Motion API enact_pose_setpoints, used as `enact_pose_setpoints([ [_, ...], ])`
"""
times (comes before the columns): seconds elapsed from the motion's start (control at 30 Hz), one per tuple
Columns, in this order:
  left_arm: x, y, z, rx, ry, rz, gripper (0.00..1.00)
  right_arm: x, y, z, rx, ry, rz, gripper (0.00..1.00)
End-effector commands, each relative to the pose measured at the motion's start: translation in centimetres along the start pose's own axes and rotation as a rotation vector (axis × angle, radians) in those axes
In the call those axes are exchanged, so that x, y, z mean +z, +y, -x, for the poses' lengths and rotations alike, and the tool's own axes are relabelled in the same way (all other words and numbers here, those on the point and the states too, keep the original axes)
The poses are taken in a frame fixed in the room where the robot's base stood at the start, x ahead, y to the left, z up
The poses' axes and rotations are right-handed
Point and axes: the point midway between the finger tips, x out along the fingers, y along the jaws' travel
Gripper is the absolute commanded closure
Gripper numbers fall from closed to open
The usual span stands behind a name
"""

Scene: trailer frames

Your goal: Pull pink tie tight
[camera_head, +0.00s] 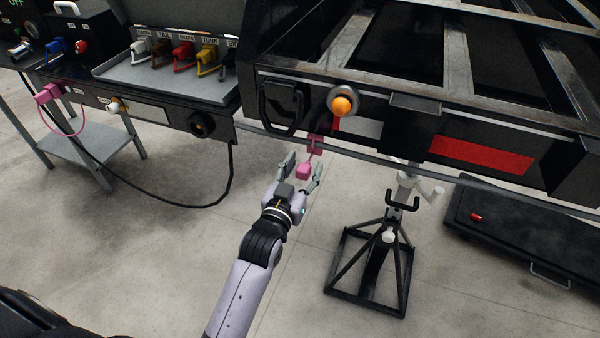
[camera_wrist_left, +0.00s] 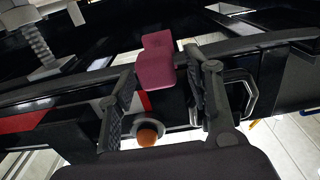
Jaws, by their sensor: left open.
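The pink tie (camera_head: 304,171) hangs below the black trailer frame, near the orange lamp. Its upper part (camera_head: 315,141) sits at a grey cable or bar running along the trailer's lower edge, and a thin strip leads down to a pink block. My left gripper (camera_head: 303,174) is open, with its fingers on either side of the pink block. In the left wrist view the pink tie (camera_wrist_left: 156,62) shows between and just beyond the open fingertips; I cannot tell whether they touch it. My right gripper is not in view.
The trailer frame (camera_head: 480,110) overhangs the area, with an orange lamp (camera_head: 342,105) and a black handle (camera_head: 281,104). A black jack stand (camera_head: 372,262) stands to the right. A panel with coloured levers (camera_head: 183,56) and another pink tie (camera_head: 48,94) are at left. A black cable hangs between.

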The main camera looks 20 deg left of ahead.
Motion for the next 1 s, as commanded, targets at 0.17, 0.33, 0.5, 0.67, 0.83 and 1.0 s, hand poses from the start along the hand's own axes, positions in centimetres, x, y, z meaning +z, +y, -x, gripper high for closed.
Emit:
enact_pose_setpoints([
  [0.17,0.2,0.0,1.9,0.000,-0.004,0.000,0.53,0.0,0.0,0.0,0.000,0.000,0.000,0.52],
  [0.33,0.2,0.0,5.6,0.001,-0.004,-0.001,0.53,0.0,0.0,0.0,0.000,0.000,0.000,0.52],
  [0.5,0.1,0.0,9.0,0.000,-0.003,-0.001,0.53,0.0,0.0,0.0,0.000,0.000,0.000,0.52],
  [0.67,0.1,0.0,11.1,0.000,-0.003,-0.001,0.53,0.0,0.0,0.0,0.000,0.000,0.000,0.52],
  [0.83,0.1,0.0,11.9,0.000,-0.002,-0.001,0.53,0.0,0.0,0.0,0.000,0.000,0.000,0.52],
  [1.0,0.0,0.0,12.0,0.000,-0.001,0.000,0.53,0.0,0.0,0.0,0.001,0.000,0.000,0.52],
])
